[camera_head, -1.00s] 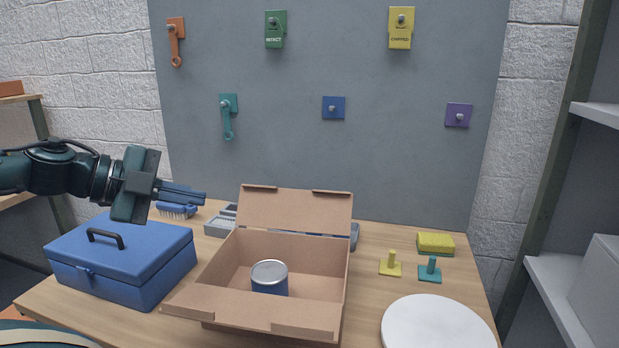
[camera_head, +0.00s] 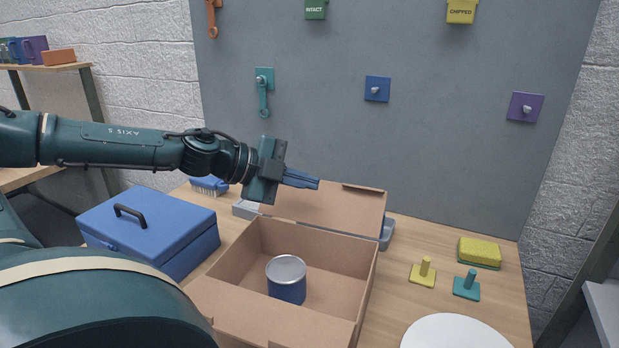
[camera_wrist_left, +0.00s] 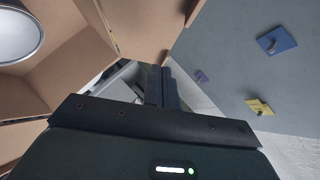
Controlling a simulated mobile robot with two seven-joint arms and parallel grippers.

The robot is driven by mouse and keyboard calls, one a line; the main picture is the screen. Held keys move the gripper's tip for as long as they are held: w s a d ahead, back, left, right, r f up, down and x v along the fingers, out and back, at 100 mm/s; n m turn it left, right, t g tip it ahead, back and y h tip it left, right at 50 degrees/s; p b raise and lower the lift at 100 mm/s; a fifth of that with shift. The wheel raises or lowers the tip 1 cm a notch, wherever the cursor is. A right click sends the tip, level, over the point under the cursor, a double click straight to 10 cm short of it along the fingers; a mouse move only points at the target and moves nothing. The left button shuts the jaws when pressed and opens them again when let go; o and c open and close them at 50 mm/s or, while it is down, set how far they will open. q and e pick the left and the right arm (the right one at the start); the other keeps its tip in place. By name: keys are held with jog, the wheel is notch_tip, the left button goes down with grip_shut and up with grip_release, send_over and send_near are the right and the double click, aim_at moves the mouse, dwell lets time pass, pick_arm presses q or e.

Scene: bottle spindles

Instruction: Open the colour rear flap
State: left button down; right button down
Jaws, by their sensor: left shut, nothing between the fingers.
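An open cardboard box (camera_head: 362,290) stands on the table. Its rear flap (camera_head: 330,210) stands raised at the back edge, leaning away from the opening. Its front flap (camera_head: 230,312) is folded outward. A blue can with a silver lid (camera_head: 286,280) stands inside the box; the lid also shows in the left wrist view (camera_wrist_left: 15,35). My left gripper (camera_head: 317,184) is shut and empty, its fingers overlapping the rear flap's top edge in the head view. In the left wrist view the fingers (camera_wrist_left: 162,72) lie beside cardboard (camera_wrist_left: 150,25); contact cannot be told. My right gripper is not in view.
A blue toolbox (camera_head: 150,225) stands left of the box. A grey tray (camera_head: 387,235) sits behind it. Yellow (camera_head: 423,275) and teal (camera_head: 467,288) spindles, a sponge (camera_head: 480,250) and a white disc (camera_head: 455,332) are at right. A grey panel rises behind.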

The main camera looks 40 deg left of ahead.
aim_at(328, 188)
pick_arm(q)
jog(key=shift+w+a+f, duration=0.25)
jog(key=shift+w+f, duration=0.15)
jog(key=shift+w, duration=0.1)
jog(key=shift+w+a+f, duration=0.2)
jog(key=shift+w+f, duration=0.15)
jog(key=shift+w, duration=0.15)
jog(key=shift+w+a+f+p, duration=0.2)
jog(key=shift+w+f+p, duration=0.1)
jog(key=shift+w+f, duration=0.15)
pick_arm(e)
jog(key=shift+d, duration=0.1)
pick_arm(q)
jog(key=shift+r, duration=0.1)
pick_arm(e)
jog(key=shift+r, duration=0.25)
